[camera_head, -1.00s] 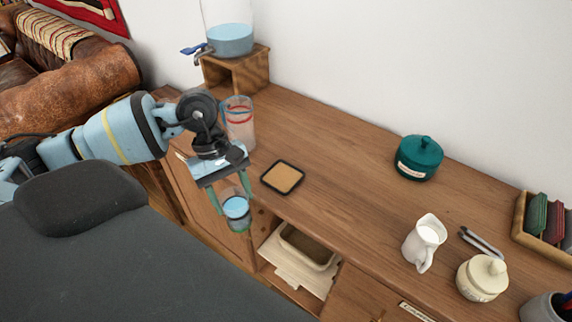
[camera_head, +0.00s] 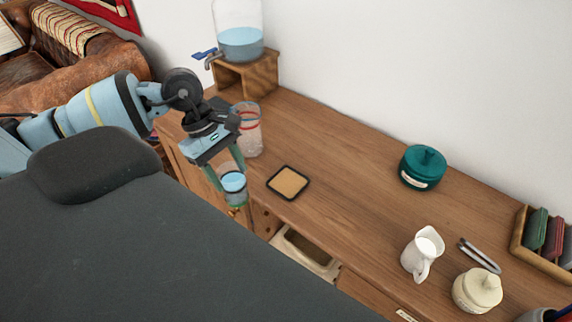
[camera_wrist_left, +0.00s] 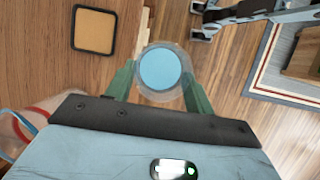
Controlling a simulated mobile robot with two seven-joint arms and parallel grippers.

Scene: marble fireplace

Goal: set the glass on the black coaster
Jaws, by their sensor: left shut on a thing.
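My left gripper (camera_head: 226,174) is shut on a clear glass (camera_head: 233,190) with light blue liquid in it. The glass is roughly upright, just off the front edge of the wooden cabinet top. The black coaster (camera_head: 288,182), a dark-rimmed square with a tan middle, lies flat on the top to the right of the glass, apart from it. In the left wrist view the glass (camera_wrist_left: 162,72) sits between the green fingers, and the coaster (camera_wrist_left: 94,30) lies at the upper left with nothing on it.
A glass with red and blue bands (camera_head: 249,130) stands close behind my left gripper. A water dispenser (camera_head: 240,44) sits on a wooden stand at the back left. A teal jar (camera_head: 422,167), white jug (camera_head: 423,254) and cream pot (camera_head: 477,290) stand farther right. Around the coaster's right side is clear.

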